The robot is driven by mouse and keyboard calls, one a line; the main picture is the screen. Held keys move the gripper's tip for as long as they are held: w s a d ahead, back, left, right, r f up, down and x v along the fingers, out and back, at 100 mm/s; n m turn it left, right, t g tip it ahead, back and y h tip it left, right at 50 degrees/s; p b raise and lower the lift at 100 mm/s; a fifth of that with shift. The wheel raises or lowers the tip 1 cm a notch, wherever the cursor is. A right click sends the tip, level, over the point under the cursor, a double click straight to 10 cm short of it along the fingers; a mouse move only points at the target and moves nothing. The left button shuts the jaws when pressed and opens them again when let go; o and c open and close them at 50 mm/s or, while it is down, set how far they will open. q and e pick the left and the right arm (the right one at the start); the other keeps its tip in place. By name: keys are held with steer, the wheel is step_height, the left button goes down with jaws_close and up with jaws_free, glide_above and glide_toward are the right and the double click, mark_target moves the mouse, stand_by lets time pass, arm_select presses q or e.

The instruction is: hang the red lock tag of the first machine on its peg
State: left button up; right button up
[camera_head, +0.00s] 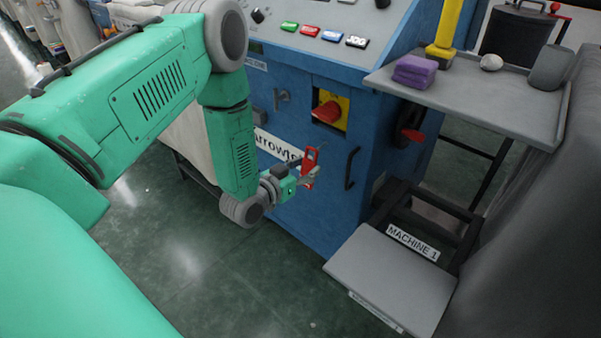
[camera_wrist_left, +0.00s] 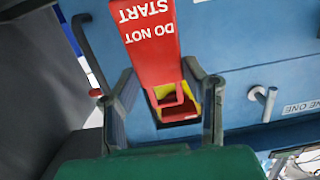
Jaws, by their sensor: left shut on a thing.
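The red lock tag (camera_head: 310,162) is in my left gripper (camera_head: 303,180), in front of the blue machine (camera_head: 300,215). In the left wrist view the tag (camera_wrist_left: 150,40) reads "DO NOT START" upside down, and the fingers (camera_wrist_left: 160,75) of my left gripper are on either side of its lower part. The peg (camera_head: 283,96) sticks out of the blue panel, above and left of the tag in the head view. It also shows in the left wrist view (camera_wrist_left: 264,97), right of the tag and apart from it. My right gripper is not in view.
A red switch on a yellow plate (camera_head: 343,107) is right of the peg. A dark handle (camera_head: 351,168) sticks out right of the tag. A grey shelf (camera_head: 480,102) with purple blocks (camera_head: 415,71) is at the right. A grey step (camera_head: 390,282) stands below, near a "MACHINE 1" label (camera_head: 412,242).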

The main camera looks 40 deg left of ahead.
mark_target(307, 165)
arm_select(q)
steer(key=shift+w+a+f+b, duration=0.25)
steer(key=shift+w+a, duration=0.1)
steer(key=shift+w, duration=0.2)
steer(key=shift+w+a+f+b, duration=0.15)
steer(key=shift+w+a+b, duration=0.15)
steer(key=shift+w, duration=0.45)
steer(key=shift+w+d+r+b, duration=0.1)
steer(key=shift+w+d+b, duration=0.3)
steer(key=shift+w+d, duration=0.3)
steer(key=shift+w, duration=0.3)
steer(key=shift+w+a+b, duration=0.1)
steer(key=shift+w+b, duration=0.1)
steer(key=shift+b, duration=0.1)
steer(key=shift+w+a+f, duration=0.35)
steer(key=shift+w+f, duration=0.15)
steer(key=shift+f, duration=0.05)
steer(key=shift+d, duration=0.1)
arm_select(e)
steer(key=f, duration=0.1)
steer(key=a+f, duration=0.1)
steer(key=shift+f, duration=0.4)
arm_select(q)
steer(key=shift+d, duration=0.2)
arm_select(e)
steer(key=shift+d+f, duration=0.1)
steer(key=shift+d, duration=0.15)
